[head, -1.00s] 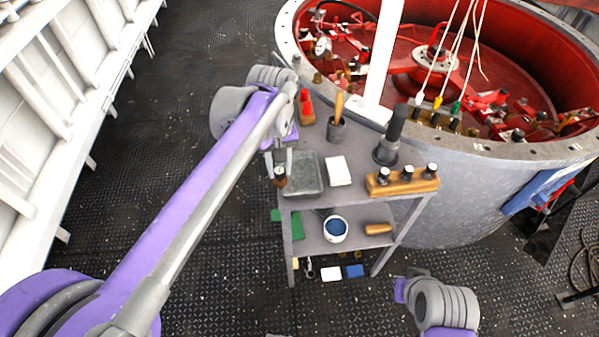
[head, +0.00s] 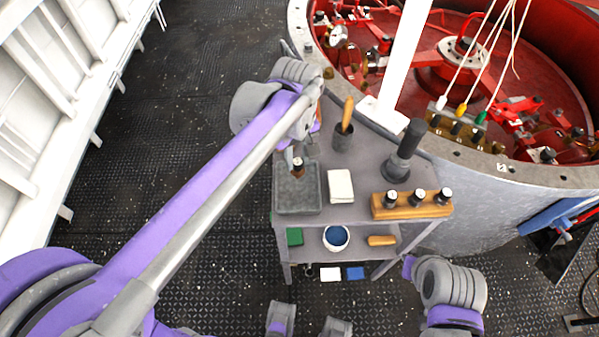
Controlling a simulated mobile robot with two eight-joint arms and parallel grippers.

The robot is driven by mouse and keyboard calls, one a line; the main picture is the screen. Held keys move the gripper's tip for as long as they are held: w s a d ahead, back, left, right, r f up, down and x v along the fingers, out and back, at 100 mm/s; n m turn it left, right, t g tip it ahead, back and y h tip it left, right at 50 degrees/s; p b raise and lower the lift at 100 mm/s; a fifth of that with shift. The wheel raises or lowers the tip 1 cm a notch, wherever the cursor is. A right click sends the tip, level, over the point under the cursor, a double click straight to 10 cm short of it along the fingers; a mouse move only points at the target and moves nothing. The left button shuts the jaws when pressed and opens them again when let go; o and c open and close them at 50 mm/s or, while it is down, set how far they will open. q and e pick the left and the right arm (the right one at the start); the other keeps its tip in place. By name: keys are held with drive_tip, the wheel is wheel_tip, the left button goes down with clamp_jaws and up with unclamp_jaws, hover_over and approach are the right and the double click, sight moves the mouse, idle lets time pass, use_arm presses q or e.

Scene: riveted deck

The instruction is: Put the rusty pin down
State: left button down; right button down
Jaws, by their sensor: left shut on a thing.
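My left gripper (head: 297,160) reaches over the left end of the cart and is shut on the rusty pin (head: 298,172). The pin is small and brown and looks about upright. It shows over the back part of a shallow grey tray (head: 298,209). I cannot tell whether its lower end touches the tray floor. The rest of the tray looks empty. My arm hides part of the cart top behind the gripper.
On the cart top (head: 350,222) are a white cloth (head: 340,186), a wooden block (head: 412,204) with three dark pins, a dark upright tool (head: 404,152) and a cup (head: 342,137) with a wooden handle. A blue-filled pot (head: 336,238) is below. A large red-lined drum (head: 470,160) stands behind.

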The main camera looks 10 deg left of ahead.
sight(298, 171)
use_arm(q)
drive_tip(key=shift+s+f, duration=0.15)
drive_tip(key=shift+f, duration=2.85)
drive_tip(key=shift+w, duration=0.2)
drive_tip(key=shift+f+b, duration=0.15)
drive_tip(key=shift+b, duration=0.15)
drive_tip(key=c, duration=0.6)
unclamp_jaws()
drive_tip(key=shift+o, duration=0.2)
